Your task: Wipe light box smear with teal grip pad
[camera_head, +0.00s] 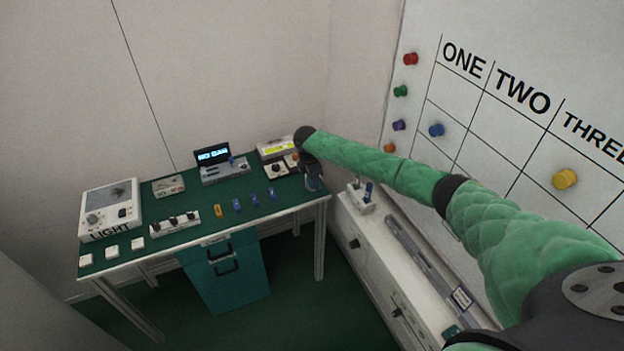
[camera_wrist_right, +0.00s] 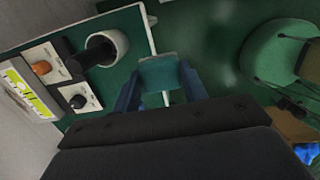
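The light box (camera_head: 108,210), a white box marked LIGHT, stands at the left end of the green-topped table. Its dark top panel (camera_head: 120,192) shows a faint pale mark, too small to make out clearly. My right gripper (camera_head: 313,182) is at the table's right end, far from the light box. In the right wrist view, the teal grip pad (camera_wrist_right: 158,73) sits between the two blue fingers of my right gripper, with a finger against each side. The pad cannot be made out in the head view. My left gripper is not in view.
The green table (camera_head: 195,192) holds a white knob strip (camera_head: 175,223), a small display unit (camera_head: 222,165) and several small blocks along its front. A white cup (camera_wrist_right: 118,40) is close to the right gripper. A teal bin (camera_head: 228,275) stands below; a white cabinet (camera_head: 375,250) is at right.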

